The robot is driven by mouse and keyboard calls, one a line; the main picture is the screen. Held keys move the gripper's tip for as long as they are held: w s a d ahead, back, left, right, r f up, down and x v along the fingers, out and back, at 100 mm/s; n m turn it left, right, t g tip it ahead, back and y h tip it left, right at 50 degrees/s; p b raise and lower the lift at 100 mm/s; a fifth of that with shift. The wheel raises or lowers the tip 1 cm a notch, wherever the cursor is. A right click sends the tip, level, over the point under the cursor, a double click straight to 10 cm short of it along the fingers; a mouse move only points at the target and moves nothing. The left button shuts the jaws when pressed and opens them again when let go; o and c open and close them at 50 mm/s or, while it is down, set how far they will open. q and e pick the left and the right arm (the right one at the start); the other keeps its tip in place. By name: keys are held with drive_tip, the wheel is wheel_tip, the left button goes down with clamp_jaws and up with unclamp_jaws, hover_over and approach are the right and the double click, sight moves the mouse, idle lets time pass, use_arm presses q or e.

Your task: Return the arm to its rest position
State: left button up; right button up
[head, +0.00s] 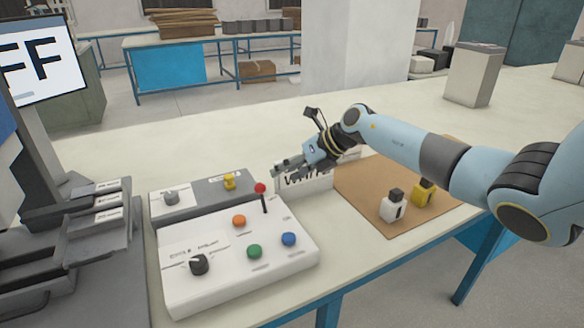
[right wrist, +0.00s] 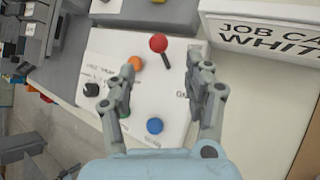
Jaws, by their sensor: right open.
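My right arm reaches in from the right in the head view. My right gripper (head: 282,170) is above the table near the red-topped lever. In the right wrist view its two fingers (right wrist: 168,85) are apart with nothing between them. Beneath it lies the white control box (head: 180,280), with an orange button (head: 239,221), a green button (head: 254,251), a blue button (head: 289,239), a black knob (head: 199,264) and a lever with a red ball (head: 260,188). The lever's ball also shows beyond the fingertips in the right wrist view (right wrist: 158,43). My left gripper is not in view.
A grey box (head: 205,190) with a yellow switch stands behind the control box. A white job card (head: 318,181) stands beside it. Dark trays (head: 95,240) and a screen (head: 42,62) are at left.

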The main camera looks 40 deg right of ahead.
drive_tip(key=shift+s+d+r, duration=0.25)
drive_tip(key=shift+s+r, duration=0.15)
drive_tip(key=shift+r, duration=0.1)
